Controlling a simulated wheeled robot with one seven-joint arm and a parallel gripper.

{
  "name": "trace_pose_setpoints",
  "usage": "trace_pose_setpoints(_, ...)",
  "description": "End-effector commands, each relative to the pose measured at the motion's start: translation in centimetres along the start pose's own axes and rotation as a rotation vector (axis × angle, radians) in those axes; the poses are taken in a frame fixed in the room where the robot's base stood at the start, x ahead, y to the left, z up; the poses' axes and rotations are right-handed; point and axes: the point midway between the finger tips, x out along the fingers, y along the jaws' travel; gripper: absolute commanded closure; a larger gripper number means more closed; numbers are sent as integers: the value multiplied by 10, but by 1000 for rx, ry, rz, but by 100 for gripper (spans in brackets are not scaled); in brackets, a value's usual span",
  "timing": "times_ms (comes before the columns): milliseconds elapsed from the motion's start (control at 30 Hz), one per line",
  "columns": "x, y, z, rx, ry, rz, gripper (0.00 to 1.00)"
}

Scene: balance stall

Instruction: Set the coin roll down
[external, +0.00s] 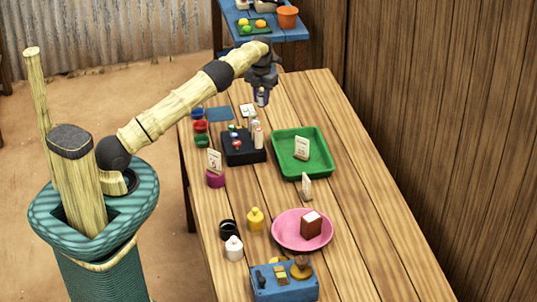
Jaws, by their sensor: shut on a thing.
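My gripper (261,91) is above the far left part of the wooden table (345,180), pointing down. It is shut on the coin roll (262,97), a small upright piece with a pale part showing between the dark fingers. The roll is held in the air, apart from the table. Much of it is hidden by the fingers. A black box (242,152) with pale upright cylinders and small coloured parts stands below and nearer the camera. A green tray (284,168) with a white card (302,148) in it is to its right.
Blue, red and green cups (200,127) and a blue mat (219,114) lie left of the gripper. A pink plate (276,229) with a brown block, bottles and a blue balance-like box (284,284) stand nearer. The table's far right is clear.

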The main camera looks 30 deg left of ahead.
Motion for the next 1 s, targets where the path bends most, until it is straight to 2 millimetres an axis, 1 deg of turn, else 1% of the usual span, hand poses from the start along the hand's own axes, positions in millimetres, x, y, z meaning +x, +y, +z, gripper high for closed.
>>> trace_pose_setpoints(33, 2, 9, 8, 4, -3, 2, 100)
trace_pose_setpoints(100, 0, 19, 17, 12, -3, 1, 100)
trace_pose_setpoints(200, -1, 33, 27, 23, -3, 1, 100)
trace_pose_setpoints(400, -3, 58, 42, 49, -2, 1, 100)
trace_pose_setpoints(600, -4, 76, 49, 67, -2, 1, 100)
trace_pose_setpoints(767, -5, 80, 51, 74, -2, -1, 100)
trace_pose_setpoints(833, -1, 91, 51, 80, -1, 0, 100)
trace_pose_setpoints(1000, -3, 95, 51, 90, -1, 0, 100)
